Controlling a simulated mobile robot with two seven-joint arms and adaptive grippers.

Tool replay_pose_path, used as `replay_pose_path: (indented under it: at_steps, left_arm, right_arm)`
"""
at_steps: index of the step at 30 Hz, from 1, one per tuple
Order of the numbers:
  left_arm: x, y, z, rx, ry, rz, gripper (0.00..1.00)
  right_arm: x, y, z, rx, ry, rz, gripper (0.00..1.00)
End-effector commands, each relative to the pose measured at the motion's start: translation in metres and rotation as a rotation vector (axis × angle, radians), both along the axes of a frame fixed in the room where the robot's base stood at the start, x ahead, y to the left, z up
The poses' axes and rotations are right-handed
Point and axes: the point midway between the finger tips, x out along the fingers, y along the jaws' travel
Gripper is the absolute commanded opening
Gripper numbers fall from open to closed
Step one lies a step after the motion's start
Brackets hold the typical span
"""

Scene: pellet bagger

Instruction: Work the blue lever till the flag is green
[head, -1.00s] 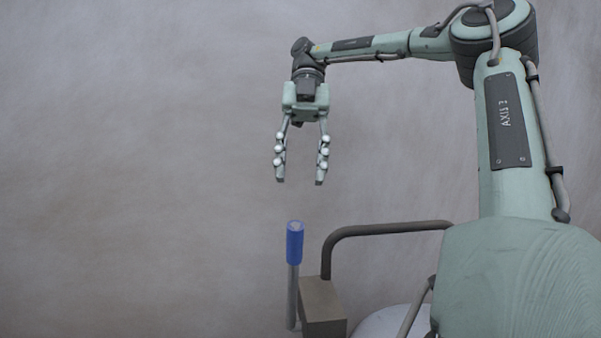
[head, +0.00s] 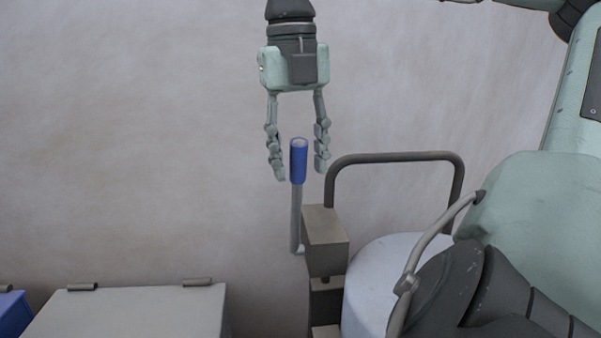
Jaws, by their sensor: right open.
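The blue lever (head: 299,162) is a grey rod with a blue grip on top, standing nearly upright beside a grey-brown box. My right gripper (head: 300,175) points down from above and is open. Its two fingers appear on either side of the blue grip, apart from it in the picture. I cannot tell whether the grip is between the fingers or in front of them. No flag shows in view. My left gripper is not in view.
The grey-brown box (head: 326,240) carries the lever. A dark bent rail (head: 395,157) and a pale rounded drum (head: 375,275) are to its right. A grey lidded box (head: 130,312) and a blue object (head: 12,312) are at lower left. The wall behind is bare.

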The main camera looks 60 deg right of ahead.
Motion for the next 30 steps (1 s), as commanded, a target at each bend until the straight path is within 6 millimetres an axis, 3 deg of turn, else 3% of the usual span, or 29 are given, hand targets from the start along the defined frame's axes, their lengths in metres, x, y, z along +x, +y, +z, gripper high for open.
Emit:
replay_pose_path:
  at_steps: [6, 15, 25, 30]
  left_arm:
    - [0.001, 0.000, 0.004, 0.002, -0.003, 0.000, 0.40]
    - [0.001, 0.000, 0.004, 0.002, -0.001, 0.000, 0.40]
    - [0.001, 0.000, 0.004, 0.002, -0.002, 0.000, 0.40]
    - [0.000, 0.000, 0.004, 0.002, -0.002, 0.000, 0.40]
  right_arm:
    - [-0.001, -0.001, -0.020, 0.001, -0.001, 0.000, 0.43]
    - [-0.001, -0.001, -0.023, 0.001, -0.001, 0.000, 0.41]
    - [-0.001, -0.001, -0.022, 0.001, 0.000, -0.001, 0.01]
    - [-0.001, -0.001, -0.022, 0.001, 0.001, -0.001, 0.00]
